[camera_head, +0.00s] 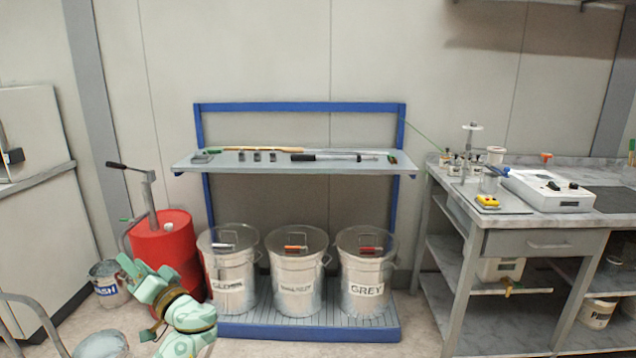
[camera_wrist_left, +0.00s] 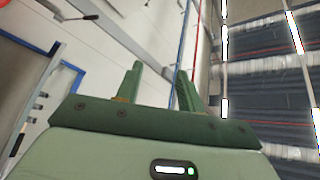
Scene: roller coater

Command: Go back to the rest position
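My left gripper (camera_head: 138,278) is pale green and is raised at the lower left of the head view, in front of the red drum. In the left wrist view my left gripper (camera_wrist_left: 159,72) points up toward the wall and ceiling. Its two green fingers stand apart with nothing between them. My right gripper is in neither view.
The red drum (camera_head: 165,243) with a hand pump stands behind my left gripper, beside a wash bucket (camera_head: 107,284). Three lidded metal bins, including the grey-labelled bin (camera_head: 363,289), stand under a blue-framed shelf (camera_head: 290,164) holding tools. A workbench (camera_head: 540,215) is at the right. Floor shows between rack and bench.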

